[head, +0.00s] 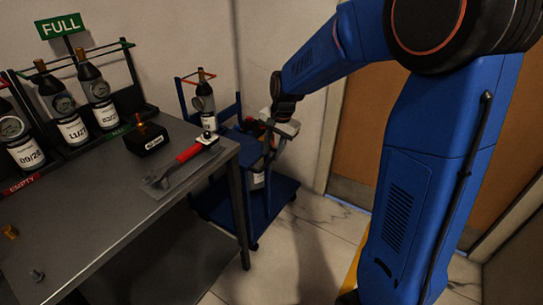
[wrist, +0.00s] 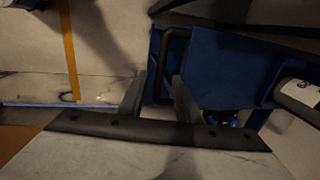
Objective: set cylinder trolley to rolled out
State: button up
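The blue cylinder trolley (head: 276,203) stands on the floor beside the right end of the table, with a flat deck and an upright frame. A dark labelled cylinder (head: 205,97) is by its frame, and a white cylinder (wrist: 300,93) shows at the right of the wrist view. My gripper (head: 270,150) is over the trolley, pointing down. In the wrist view, my gripper (wrist: 159,80) has its two fingers apart. A dark bar handle (wrist: 162,58) on the trolley lines up with the gap between them. I cannot tell whether they touch it.
The grey table (head: 130,222) fills the left, with a red-handled tool (head: 190,154) and a black block (head: 147,139) near its right end. Gauge cylinders stand in a rack under the FULL sign (head: 60,26). The tiled floor (head: 290,262) in front of the trolley is clear.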

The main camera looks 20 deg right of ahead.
jog(key=shift+w+a+f, duration=0.1)
jog(key=shift+f, duration=0.55)
jog(key=shift+w+a+f, duration=0.1)
jog(key=shift+f, duration=0.55)
grip_shut()
